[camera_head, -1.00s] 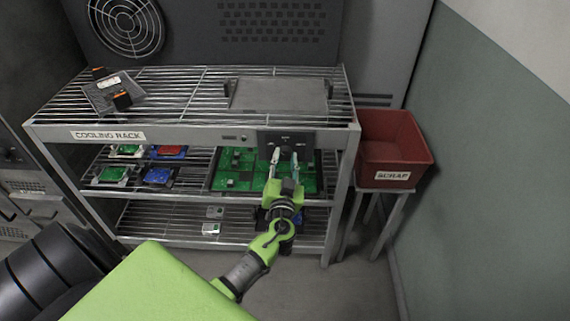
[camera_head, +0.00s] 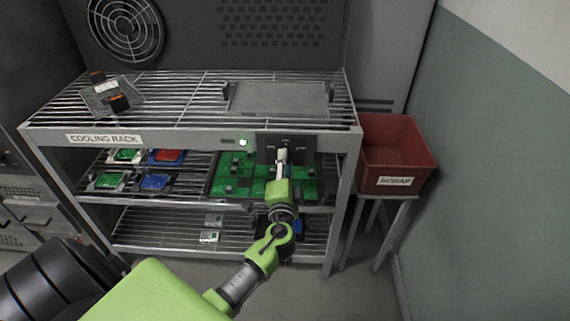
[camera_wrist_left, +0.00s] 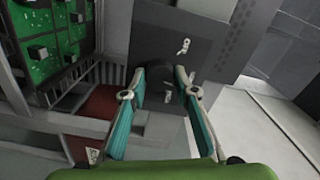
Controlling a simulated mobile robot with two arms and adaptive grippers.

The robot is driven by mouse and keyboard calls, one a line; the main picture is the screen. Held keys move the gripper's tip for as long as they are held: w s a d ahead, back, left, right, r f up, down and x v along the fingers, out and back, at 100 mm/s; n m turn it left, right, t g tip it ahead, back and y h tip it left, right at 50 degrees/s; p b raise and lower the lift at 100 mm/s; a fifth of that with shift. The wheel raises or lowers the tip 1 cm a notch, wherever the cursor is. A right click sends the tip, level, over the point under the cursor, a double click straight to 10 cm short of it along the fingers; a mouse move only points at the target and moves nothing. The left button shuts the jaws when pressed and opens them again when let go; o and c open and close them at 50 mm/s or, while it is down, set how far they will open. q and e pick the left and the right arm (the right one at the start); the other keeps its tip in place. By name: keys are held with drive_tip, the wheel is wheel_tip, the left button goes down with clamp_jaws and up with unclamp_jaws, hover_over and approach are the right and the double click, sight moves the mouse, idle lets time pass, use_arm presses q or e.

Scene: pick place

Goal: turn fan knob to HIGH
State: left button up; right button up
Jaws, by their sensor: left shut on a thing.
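The fan's dark control panel (camera_head: 298,142) hangs at the right of the rack's front edge. It also fills the upper middle of the left wrist view (camera_wrist_left: 205,40). Its small labels are too blurred to read. My left gripper (camera_head: 282,156) is at the panel, shut on the dark round fan knob (camera_wrist_left: 160,97). The left wrist view shows its two teal fingers (camera_wrist_left: 160,82), one on each side of the knob. In the head view the gripper hides the knob, and I cannot read which setting it points to. My right gripper is not in view.
A green light (camera_head: 243,141) glows on the rack edge left of the panel. The cooling rack (camera_head: 180,140) holds several circuit boards on its shelf. A red scrap bin (camera_head: 398,165) stands to the right. A large fan grille (camera_head: 124,27) is at the back left.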

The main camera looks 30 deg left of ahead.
use_arm(q)
drive_tip(key=m+p, duration=0.2)
drive_tip(key=m, duration=0.7)
drive_tip(key=shift+f+m, duration=0.1)
drive_tip(key=shift+m, duration=0.3)
idle(0.4)
drive_tip(key=o, duration=1.1)
drive_tip(key=v, duration=1.2)
